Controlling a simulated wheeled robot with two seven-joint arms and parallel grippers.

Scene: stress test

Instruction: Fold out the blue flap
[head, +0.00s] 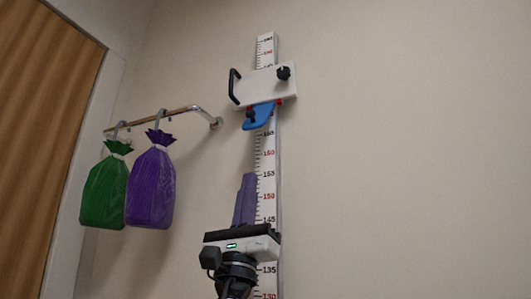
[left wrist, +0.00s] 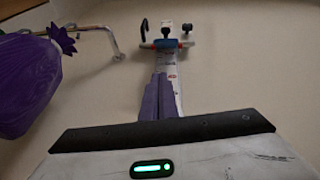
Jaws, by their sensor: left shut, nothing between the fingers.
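The blue flap (head: 259,117) hangs under the white sliding headpiece (head: 263,86) of a wall-mounted height gauge, slanting down to the left. In the left wrist view the flap (left wrist: 166,43) shows small, far ahead beyond my fingers. My left gripper (head: 247,178) has purple fingers pointing up. It is shut and empty, in front of the gauge's scale and below the flap, apart from it in the picture. Its fingers (left wrist: 161,80) also show shut in the left wrist view. My right gripper is in neither view.
The white numbered scale (head: 266,152) runs up the wall. The headpiece carries a black handle (head: 234,86) and a black knob (head: 284,73). At left a metal rail (head: 180,110) holds a green bag (head: 104,192) and a purple bag (head: 151,188). The wall at right is clear.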

